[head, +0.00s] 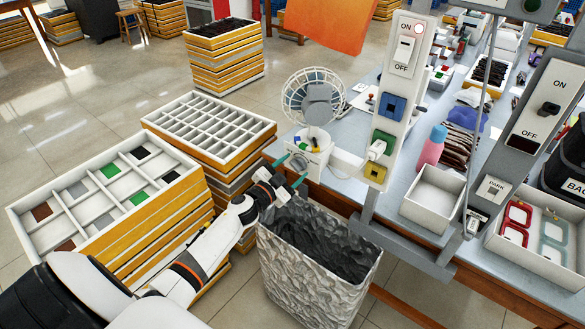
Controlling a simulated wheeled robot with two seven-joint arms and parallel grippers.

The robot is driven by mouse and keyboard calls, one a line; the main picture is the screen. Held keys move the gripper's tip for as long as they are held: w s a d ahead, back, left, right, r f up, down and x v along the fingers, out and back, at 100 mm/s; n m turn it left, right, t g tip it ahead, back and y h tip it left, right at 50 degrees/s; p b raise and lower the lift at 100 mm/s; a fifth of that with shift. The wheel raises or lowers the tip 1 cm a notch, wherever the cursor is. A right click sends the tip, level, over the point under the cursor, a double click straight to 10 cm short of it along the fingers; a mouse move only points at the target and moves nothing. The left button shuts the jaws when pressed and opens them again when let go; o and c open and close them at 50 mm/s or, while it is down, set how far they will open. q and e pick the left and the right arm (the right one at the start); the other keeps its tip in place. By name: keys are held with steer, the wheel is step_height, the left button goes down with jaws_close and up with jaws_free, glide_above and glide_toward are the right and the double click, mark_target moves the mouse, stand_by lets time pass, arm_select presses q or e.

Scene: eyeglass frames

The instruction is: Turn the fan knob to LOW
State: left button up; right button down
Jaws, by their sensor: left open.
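The desk fan (316,97) has a round wire cage and stands at the left end of the blue-grey table. Its white base (318,148) carries small coloured patches. A small round pale part, which looks like the knob, shows low on the base near my gripper; its setting is too small to read. My left gripper (291,170) is open, with its green-tipped fingers apart just in front of the base. I cannot tell whether a finger touches it. My right gripper is not in view.
A grey crumpled-texture bin (312,276) stands below my left gripper. Stacked compartment trays (210,124) are at left. An upright switch panel (401,72) rises right of the fan, and a white open box (432,197) sits on the table (355,138).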

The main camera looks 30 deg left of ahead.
arm_select(q)
steer(key=shift+w, duration=0.2)
steer(key=c, duration=0.9)
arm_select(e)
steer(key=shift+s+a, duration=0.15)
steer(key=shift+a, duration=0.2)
